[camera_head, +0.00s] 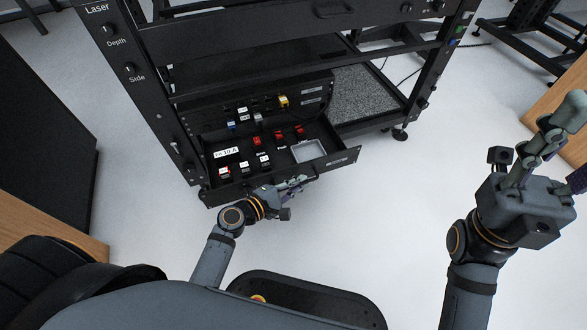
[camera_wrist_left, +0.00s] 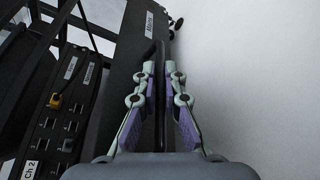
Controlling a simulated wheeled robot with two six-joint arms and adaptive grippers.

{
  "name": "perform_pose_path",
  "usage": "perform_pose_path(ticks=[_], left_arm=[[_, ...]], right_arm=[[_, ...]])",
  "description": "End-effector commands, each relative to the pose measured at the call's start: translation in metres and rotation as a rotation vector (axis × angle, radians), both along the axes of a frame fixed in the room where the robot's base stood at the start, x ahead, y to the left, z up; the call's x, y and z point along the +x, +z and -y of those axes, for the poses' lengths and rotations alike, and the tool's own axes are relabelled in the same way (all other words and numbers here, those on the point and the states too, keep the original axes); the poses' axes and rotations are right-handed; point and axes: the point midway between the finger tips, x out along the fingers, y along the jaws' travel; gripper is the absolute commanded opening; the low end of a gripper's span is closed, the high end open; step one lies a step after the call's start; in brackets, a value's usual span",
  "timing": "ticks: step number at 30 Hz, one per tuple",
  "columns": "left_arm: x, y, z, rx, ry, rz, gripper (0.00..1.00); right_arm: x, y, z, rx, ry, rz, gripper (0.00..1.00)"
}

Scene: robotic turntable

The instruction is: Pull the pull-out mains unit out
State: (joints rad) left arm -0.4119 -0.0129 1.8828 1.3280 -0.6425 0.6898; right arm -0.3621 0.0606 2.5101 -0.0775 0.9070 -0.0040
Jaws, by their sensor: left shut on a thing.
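The pull-out mains unit (camera_head: 342,163) is a black drawer low in the rack, standing out from the rack's front with its inside showing. It holds red switches, sockets and a pale grey tray. In the left wrist view its black front panel (camera_wrist_left: 128,62) carries a white label. A thin black bar handle (camera_wrist_left: 160,62) runs along that panel. My left gripper (camera_head: 297,182) is at the drawer's front; in the wrist view its fingers (camera_wrist_left: 160,95) are shut on the handle, one on each side. My right gripper (camera_head: 574,142) is away at the right, fingers spread, nothing visible between them.
The black rack frame (camera_head: 157,105) with labelled knobs rises around the drawer. Above the drawer is a panel with coloured plugs (camera_head: 283,102). A black cabinet (camera_head: 45,130) stands at the left, a wooden surface (camera_head: 570,95) at the right. The pale floor (camera_head: 400,220) before the drawer is clear.

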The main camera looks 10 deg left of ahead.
Motion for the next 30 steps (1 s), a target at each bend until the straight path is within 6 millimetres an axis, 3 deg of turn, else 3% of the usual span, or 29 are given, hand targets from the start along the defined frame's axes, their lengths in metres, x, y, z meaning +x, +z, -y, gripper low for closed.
perform_pose_path(ticks=[6,17,18,20,30], left_arm=[[-0.0099,-0.0003,0.0064,0.000,0.001,0.000,0.00],[-0.0110,-0.0009,0.0070,0.001,0.000,-0.001,0.00],[-0.0109,-0.0008,0.0070,0.001,0.000,-0.001,0.11],[-0.0109,-0.0008,0.0070,0.001,0.000,-0.001,0.19],[-0.0135,0.0000,0.0048,0.002,0.000,0.000,0.19]], right_arm=[[-0.0002,0.0033,0.0003,0.001,0.001,0.001,0.40],[-0.0004,0.0032,0.0003,0.001,0.001,0.002,0.40],[-0.0004,0.0032,0.0003,0.001,0.001,0.002,0.40],[-0.0004,0.0032,0.0003,0.001,0.001,0.002,0.40],[-0.0008,0.0040,0.0006,0.004,0.000,0.006,0.40]])
